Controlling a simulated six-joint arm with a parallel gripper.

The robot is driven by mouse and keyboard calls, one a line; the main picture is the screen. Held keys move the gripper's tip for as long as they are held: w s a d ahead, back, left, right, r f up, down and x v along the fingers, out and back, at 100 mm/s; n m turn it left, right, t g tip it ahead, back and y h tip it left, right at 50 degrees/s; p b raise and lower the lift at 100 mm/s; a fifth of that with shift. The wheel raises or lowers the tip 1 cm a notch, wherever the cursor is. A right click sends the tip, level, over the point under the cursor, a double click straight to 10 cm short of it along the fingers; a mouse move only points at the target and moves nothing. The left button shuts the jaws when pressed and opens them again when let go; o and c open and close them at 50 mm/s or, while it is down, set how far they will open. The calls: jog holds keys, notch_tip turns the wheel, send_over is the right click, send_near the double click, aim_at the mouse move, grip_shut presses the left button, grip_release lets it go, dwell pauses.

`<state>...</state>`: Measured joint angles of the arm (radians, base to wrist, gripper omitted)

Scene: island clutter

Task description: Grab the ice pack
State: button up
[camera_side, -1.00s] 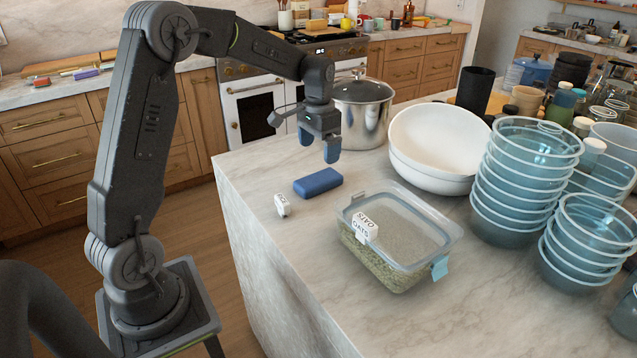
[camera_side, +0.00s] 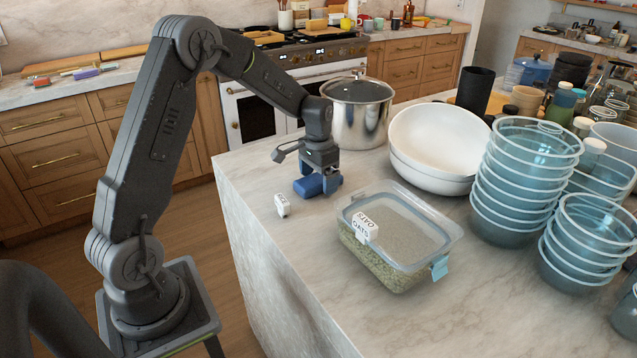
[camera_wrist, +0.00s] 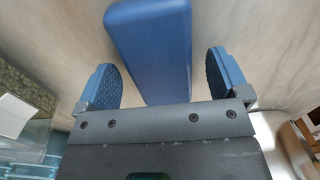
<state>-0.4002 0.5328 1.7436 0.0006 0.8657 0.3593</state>
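The ice pack (camera_side: 309,186) is a blue rounded block lying flat on the marble island. It also shows in the wrist view (camera_wrist: 152,45), running up from between the fingers. My gripper (camera_side: 318,184) is down at the ice pack, with its blue fingertips at either side of it. In the wrist view my gripper (camera_wrist: 161,82) is open, with a gap showing between each textured finger and the block. The near end of the ice pack is hidden under the gripper body.
A lidded oats container (camera_side: 400,262) stands in front right. A steel pot (camera_side: 362,115) and white bowls (camera_side: 432,180) stand behind. Stacked blue tubs (camera_side: 510,212) are at right.

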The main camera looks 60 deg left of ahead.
jog(key=c, duration=1)
jog(key=shift+c, duration=0.4)
jog(key=shift+r, duration=0.2)
